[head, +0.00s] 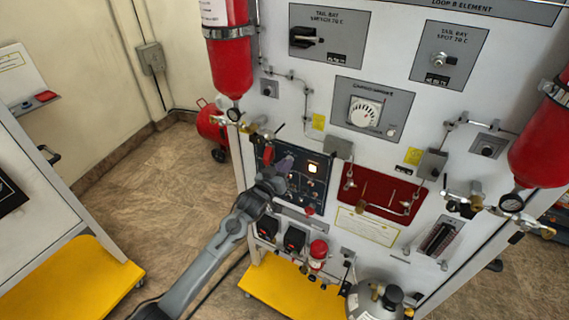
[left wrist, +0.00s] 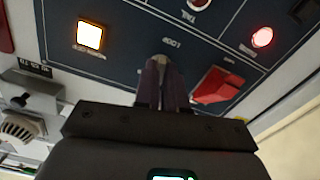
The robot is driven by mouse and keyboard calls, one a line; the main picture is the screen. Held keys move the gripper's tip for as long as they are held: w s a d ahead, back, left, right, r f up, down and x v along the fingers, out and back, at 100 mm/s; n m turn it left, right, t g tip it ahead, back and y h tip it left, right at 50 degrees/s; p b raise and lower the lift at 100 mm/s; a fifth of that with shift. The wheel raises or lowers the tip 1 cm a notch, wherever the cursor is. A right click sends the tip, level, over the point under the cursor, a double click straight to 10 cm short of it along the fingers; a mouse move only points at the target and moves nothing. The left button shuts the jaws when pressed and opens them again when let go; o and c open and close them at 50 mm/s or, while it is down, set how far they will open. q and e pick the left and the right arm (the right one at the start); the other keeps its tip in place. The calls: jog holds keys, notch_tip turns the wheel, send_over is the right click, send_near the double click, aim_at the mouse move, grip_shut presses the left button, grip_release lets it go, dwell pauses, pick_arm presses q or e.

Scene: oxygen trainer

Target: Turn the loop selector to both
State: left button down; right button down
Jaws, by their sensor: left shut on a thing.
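The loop selector (left wrist: 167,62) is a small grey knob on the dark control panel (head: 320,186), beside a label that appears upside down in the left wrist view. My left gripper (left wrist: 165,75) is shut on the selector, its two dark fingers close together on either side of it. Most of the knob is hidden between the fingers, so I cannot tell which position it points to. In the head view my left gripper (head: 282,166) reaches the panel from the lower left and covers the selector. My right gripper is not in view.
On the panel, a lit square lamp (left wrist: 89,36), a red switch cover (left wrist: 217,85) and a red round lamp (left wrist: 262,37) surround the fingers. Red cylinders (head: 230,60) hang at the trainer's sides. A grey tank (head: 376,300) stands below.

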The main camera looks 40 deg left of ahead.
pick_arm(q)
jog(key=shift+m+p, duration=0.35)
jog(key=shift+m, duration=0.95)
jog(key=c, duration=1.2)
grip_release()
jog(key=s+d, duration=0.1)
jog(key=s, duration=0.9)
jog(key=shift+s+d, duration=0.3)
jog(key=shift+d, duration=0.1)
